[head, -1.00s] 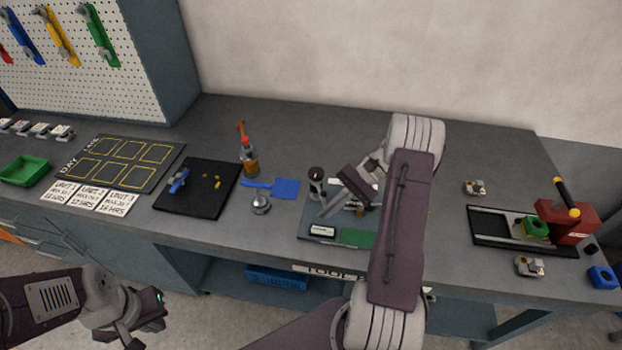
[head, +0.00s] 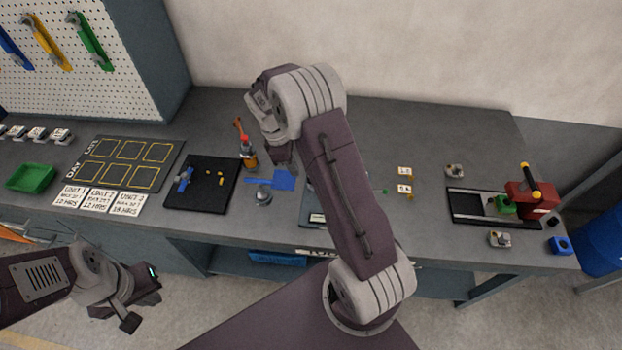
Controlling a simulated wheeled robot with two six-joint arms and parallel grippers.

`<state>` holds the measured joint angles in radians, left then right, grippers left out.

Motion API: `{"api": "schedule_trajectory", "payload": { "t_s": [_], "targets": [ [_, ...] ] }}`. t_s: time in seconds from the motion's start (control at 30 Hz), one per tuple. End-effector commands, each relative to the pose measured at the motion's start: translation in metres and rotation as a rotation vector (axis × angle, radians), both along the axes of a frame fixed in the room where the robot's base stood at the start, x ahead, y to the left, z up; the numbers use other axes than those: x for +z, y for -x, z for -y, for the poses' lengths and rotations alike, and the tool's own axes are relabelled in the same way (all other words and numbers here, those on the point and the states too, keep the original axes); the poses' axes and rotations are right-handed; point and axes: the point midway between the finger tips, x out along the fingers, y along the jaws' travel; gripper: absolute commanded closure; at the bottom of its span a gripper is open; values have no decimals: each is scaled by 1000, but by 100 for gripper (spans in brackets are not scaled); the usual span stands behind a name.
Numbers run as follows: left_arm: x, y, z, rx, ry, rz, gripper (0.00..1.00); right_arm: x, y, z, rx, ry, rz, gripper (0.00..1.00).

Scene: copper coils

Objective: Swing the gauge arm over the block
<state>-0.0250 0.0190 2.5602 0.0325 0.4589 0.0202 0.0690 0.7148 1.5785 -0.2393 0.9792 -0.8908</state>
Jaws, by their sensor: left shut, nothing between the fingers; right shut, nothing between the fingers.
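The grey plate (head: 310,187) that carries the gauge station lies in the middle of the bench, almost all covered by my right arm. Only its left edge and a pale label (head: 318,218) show. The gauge arm and its block cannot be made out behind the arm. My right gripper (head: 284,158) is shut and empty, pointing down above the bench, left of the plate and near the blue brush (head: 275,180). My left gripper (head: 132,318) is shut and empty, low at the left, in front of the bench.
An oil bottle (head: 248,157) with a red top stands just left of my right gripper. A small round metal piece (head: 264,195) is in front of the brush. A black mat (head: 202,186) lies left. A red device (head: 530,200) on a black tray (head: 468,210) stands right.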

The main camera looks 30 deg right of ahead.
Motion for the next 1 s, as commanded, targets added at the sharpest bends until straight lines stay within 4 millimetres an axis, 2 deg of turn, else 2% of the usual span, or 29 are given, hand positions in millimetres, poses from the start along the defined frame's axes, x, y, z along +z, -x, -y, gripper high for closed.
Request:
{"api": "schedule_trajectory", "payload": {
  "t_s": [0.27,0.5,1.0],
  "targets": [
    [12,0,0,0,0,0,100,-57,10,11,-2,-1,-6,100],
    [26,0,0,0,0,0,100,-60,28,39,-5,-1,-2,100],
    [26,0,0,0,0,0,100,-63,31,43,2,-1,-1,100]
  ]
}}
